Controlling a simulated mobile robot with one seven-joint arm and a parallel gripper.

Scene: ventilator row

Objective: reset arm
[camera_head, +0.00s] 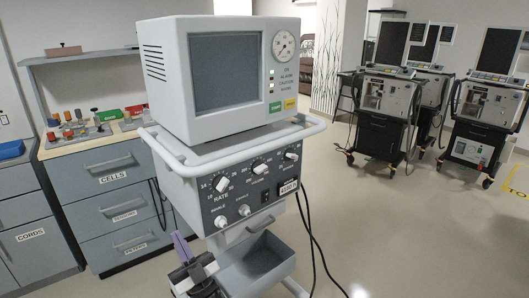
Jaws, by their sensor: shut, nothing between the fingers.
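My gripper (182,246) shows at the bottom, left of centre, low in front of the ventilator cart (215,200). It is shut and holds nothing. A narrow purple piece points up at its end, and dark and white parts of my arm show below it. The gripper appears just left of the grey open tray (262,262) low on the cart. I cannot tell whether it touches the cart or tray. The rest of my arm is out of view below.
A monitor (225,75) with a dark screen and gauge tops the cart, above a knob panel (255,185). Black cables (312,235) hang at its right. A drawer cabinet (115,205) stands behind left. More ventilators (385,110) stand back right. Floor (400,230) at right is clear.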

